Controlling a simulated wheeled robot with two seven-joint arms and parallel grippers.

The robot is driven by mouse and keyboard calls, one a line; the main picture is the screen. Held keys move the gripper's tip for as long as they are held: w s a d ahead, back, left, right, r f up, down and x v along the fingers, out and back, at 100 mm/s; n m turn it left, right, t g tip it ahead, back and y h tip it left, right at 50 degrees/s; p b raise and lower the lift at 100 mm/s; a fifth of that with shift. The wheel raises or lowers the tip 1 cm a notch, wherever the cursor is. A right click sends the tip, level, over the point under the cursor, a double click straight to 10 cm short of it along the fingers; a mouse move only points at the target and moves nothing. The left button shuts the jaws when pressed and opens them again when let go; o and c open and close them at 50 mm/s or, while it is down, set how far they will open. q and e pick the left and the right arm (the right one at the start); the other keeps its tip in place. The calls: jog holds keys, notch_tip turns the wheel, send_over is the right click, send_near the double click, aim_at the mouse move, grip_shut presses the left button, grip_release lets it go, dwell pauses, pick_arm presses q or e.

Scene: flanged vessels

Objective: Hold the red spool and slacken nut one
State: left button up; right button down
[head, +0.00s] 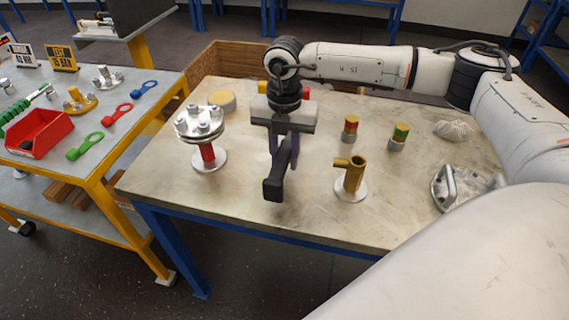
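The red spool (207,154) stands upright on the left part of the bench, on a round pale base flange. A metal flange (199,124) with several bolts and nuts sits on its top. I cannot tell which nut is nut one. My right gripper (283,148) is to the right of the spool, apart from it, pointing down over the bench. Its purple fingers are around a black tool (274,188) that hangs between them and looks held. My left gripper is not in view.
A brass branched pipe (353,175) stands to the right, with two banded cylinders (350,128) (399,136) behind it. A metal part (463,187) lies at the right.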

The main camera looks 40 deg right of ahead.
aim_at(284, 150)
notch_tip(284, 150, up, 7)
jog(key=shift+r, duration=0.1)
jog(key=shift+a, duration=0.1)
dwell(0.3)
